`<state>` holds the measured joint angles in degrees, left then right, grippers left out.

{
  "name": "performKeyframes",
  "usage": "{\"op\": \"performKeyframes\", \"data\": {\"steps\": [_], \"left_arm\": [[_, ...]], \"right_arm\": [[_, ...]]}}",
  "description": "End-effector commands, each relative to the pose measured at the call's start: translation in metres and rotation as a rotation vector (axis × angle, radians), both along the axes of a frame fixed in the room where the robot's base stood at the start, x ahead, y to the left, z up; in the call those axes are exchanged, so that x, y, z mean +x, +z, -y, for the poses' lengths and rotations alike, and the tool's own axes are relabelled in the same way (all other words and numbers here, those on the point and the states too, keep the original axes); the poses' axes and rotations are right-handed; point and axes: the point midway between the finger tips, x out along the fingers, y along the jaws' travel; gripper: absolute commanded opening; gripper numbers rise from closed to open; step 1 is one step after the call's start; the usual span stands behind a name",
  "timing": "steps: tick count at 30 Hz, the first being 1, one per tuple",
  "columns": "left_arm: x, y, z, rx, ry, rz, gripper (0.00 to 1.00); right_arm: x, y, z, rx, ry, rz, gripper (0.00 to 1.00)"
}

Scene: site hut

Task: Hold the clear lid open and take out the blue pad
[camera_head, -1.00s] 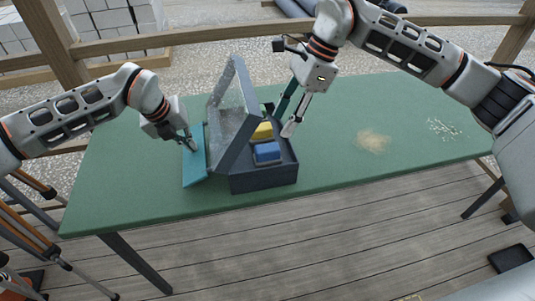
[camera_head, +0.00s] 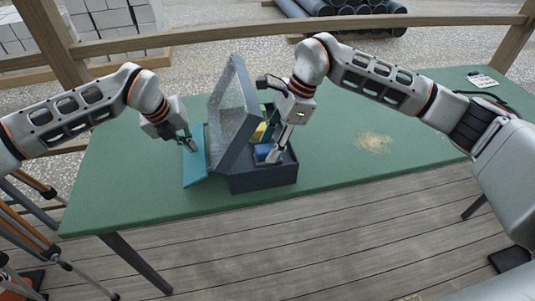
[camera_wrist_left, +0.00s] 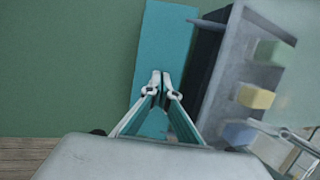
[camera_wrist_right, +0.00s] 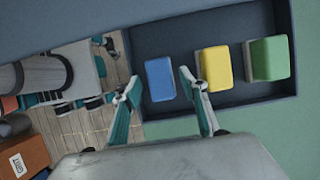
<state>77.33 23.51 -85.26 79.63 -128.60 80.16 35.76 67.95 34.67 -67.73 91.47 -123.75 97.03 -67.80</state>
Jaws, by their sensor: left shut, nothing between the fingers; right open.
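A dark box (camera_head: 262,184) stands on the green table with its clear lid (camera_head: 236,105) open and leaning up on the left side. Inside, a blue pad (camera_wrist_right: 160,79), a yellow pad (camera_wrist_right: 214,69) and a green pad (camera_wrist_right: 269,58) sit in a row. My right gripper (camera_head: 273,156) is open and reaches down into the box, its fingers at either side of the blue pad, which it partly hides in the head view. My left gripper (camera_wrist_left: 160,76) is shut and empty, over the teal mat (camera_wrist_left: 166,35) left of the lid, apart from the lid.
The table (camera_head: 330,150) is clear to the right except for a pale dusty patch (camera_head: 373,143) and a small white item (camera_head: 483,80) at the far right. A wooden rail (camera_head: 200,37) runs behind the table. Orange-legged stands (camera_head: 40,240) are at the lower left.

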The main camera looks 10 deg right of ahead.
Motion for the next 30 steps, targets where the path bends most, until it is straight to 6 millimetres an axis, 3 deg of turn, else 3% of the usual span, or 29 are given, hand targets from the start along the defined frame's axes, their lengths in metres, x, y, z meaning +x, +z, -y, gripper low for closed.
{"op": "performKeyframes", "data": {"steps": [9, 21, 25, 30], "left_arm": [[0.000, 0.000, 0.000, 0.000, 0.000, 0.000, 0.00], [0.000, 0.000, 0.000, 0.000, 0.000, 0.000, 0.00], [0.000, 0.000, 0.000, 0.000, 0.000, 0.000, 0.00], [0.000, 0.000, 0.000, 0.000, 0.000, 0.000, 0.00]], "right_arm": [[0.000, -0.017, -0.007, 0.000, 0.000, 0.000, 0.43], [0.000, -0.020, -0.008, 0.000, 0.000, 0.000, 0.43], [0.000, -0.020, -0.008, 0.000, 0.000, 0.000, 0.11], [0.000, -0.020, -0.008, 0.000, 0.000, 0.000, 0.11]]}}
